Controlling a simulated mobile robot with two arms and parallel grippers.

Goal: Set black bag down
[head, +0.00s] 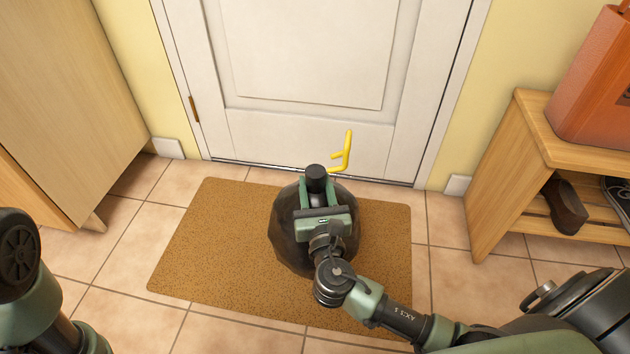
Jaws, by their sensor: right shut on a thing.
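The black bag (285,243) is a dark, rounded bundle over the brown doormat (205,245), in front of the white door. My right gripper (316,188) reaches over it from the lower right and is shut on its dark bunched neck. My wrist and fingers hide much of the bag's middle. I cannot tell whether its underside touches the mat or hangs just above it. A bent yellow piece (346,152) sticks out beside the neck; it may be the bag's tie. Only part of my left arm shows at the left edge, without its gripper.
The closed white door (305,50) stands just behind the mat. A wooden cabinet (65,90) is at the left. At the right, a wooden bench (520,150) holds an orange-brown bag (595,95) above and shoes (565,205) below. Bare tiles surround the mat.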

